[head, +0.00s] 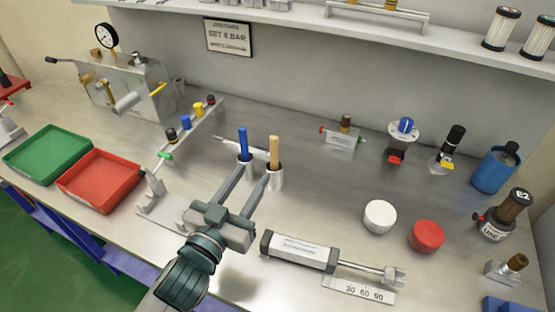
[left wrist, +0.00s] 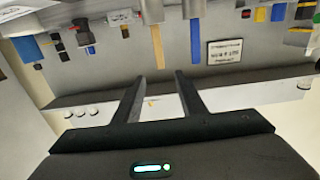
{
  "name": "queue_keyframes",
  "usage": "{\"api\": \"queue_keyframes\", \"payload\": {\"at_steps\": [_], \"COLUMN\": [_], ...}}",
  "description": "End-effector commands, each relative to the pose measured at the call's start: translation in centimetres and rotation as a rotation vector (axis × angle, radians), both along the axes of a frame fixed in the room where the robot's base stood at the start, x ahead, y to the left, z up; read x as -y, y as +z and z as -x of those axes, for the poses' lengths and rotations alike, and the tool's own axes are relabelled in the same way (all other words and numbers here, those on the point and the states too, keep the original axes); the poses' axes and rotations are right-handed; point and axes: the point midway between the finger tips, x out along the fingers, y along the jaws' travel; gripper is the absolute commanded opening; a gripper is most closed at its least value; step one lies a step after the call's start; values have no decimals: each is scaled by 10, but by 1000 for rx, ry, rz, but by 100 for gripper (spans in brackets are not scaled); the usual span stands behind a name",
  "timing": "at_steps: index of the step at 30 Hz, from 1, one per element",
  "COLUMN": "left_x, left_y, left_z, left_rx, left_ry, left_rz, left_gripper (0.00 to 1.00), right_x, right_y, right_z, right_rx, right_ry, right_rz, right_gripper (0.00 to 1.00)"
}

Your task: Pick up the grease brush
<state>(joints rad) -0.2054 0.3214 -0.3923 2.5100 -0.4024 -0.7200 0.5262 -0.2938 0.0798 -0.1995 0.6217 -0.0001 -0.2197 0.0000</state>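Two small metal cups stand in the middle of the bench in the head view, one with an upright blue handle (head: 243,142) and one with an upright wooden handle (head: 274,151). The grease brush is likely one of these; bristles are hidden in the cups, so I cannot tell which. My left gripper (head: 256,173) is open and empty, its fingertips just in front of the cups. In the left wrist view, upside down, the wooden handle (left wrist: 158,48) lines up between the fingertips (left wrist: 160,75), and the blue handle (left wrist: 195,42) is to the right. My right gripper is not in view.
A cylinder (head: 300,250) lies right of my left arm, with a white cap (head: 380,215) and red cap (head: 427,235) beyond. A valve rail (head: 185,130) is left of the cups. Green (head: 47,152) and red (head: 100,180) trays sit far left. A shelf (head: 400,38) overhangs the back.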

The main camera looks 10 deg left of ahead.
Motion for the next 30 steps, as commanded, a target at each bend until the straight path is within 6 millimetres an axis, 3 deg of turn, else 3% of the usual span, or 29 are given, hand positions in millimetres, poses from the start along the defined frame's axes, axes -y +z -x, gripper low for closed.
{"api": "queue_keyframes", "payload": {"at_steps": [9, 17, 23, 30], "left_x": [0, 2, 5, 12], "left_y": [1, -1, -2, 4], "left_z": [0, -8, -24, -65], "left_rx": [3, 5, 7, 2], "left_ry": [-1, -2, -1, 0], "left_rz": [2, 2, 1, -2], "left_gripper": [38, 38, 38, 38], "right_x": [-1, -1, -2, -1], "right_y": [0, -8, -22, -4], "right_z": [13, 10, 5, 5], "right_rx": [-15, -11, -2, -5], "right_ry": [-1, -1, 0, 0], "right_rz": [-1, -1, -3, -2], "right_gripper": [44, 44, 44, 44]}}
